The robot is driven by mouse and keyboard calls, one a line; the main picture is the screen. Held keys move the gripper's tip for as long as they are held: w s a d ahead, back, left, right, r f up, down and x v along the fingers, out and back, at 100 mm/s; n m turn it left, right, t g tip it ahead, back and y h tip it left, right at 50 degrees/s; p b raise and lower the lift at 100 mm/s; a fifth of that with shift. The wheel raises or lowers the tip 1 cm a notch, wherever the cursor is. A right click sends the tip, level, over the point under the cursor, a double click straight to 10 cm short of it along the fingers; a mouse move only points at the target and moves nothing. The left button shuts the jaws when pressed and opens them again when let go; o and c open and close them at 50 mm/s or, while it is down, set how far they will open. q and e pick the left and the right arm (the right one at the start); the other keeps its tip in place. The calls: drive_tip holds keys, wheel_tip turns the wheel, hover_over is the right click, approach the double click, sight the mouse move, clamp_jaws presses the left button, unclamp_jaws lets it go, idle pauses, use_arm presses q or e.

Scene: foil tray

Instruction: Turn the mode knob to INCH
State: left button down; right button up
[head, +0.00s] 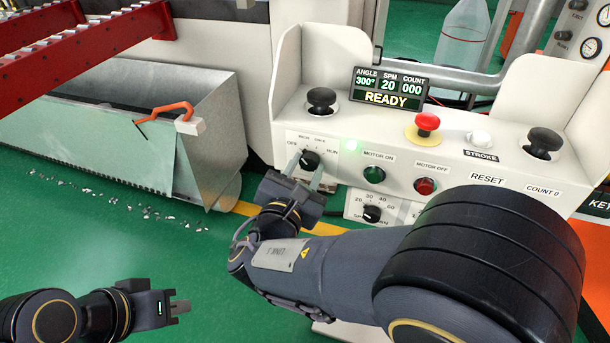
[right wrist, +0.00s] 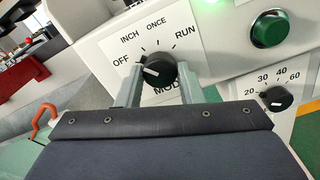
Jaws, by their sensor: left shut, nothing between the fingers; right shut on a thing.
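The black mode knob (head: 309,160) is on a white panel on the front of the console. In the right wrist view the knob (right wrist: 160,69) has its white pointer mark aimed left, towards OFF. INCH (right wrist: 130,38) is printed up and to the left of the knob, between OFF and ONCE, with RUN at the right. My right gripper (head: 305,172) is shut on the knob, one finger on each side; its fingers also show in the right wrist view (right wrist: 161,82). My left gripper (head: 181,307) is shut and empty, low at the left over the green floor.
The green MOTOR ON button (head: 373,169) and red MOTOR OFF button (head: 425,186) are right of the knob. A speed knob (head: 372,213) sits below. A red mushroom button (head: 428,122) is on the console top. A metal bin (head: 217,135) stands at left. The display (head: 390,87) reads READY.

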drive_tip(key=shift+f+m+b, duration=0.1)
drive_tip(key=shift+m+b, duration=1.5)
drive_tip(key=shift+m, duration=0.4)
drive_tip(key=o, duration=1)
drive_tip(key=p+v, duration=0.2)
drive_tip(key=v, duration=0.6)
drive_tip(key=shift+w, duration=0.1)
